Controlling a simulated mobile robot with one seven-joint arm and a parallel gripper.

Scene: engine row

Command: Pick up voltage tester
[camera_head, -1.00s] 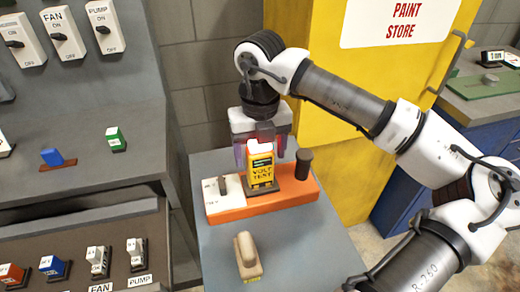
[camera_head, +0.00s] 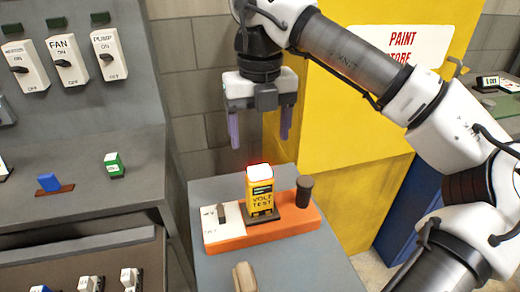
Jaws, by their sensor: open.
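The voltage tester (camera_head: 262,193) is a yellow upright block with a white top, marked VOLT TEST. It stands in a dark holder on an orange and white base (camera_head: 240,241) on the grey table. My gripper (camera_head: 259,141) points down above the tester, slightly behind it in the picture. Its two purple fingers are spread wide and hold nothing. There is a clear gap between the fingertips and the tester's top.
A black cylinder (camera_head: 305,189) stands on the base right of the tester, and a small dark lever (camera_head: 222,213) is on its left. A tan wooden block (camera_head: 244,277) lies in front. The yellow paint store cabinet (camera_head: 345,130) rises behind. A switch panel (camera_head: 75,60) stands left.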

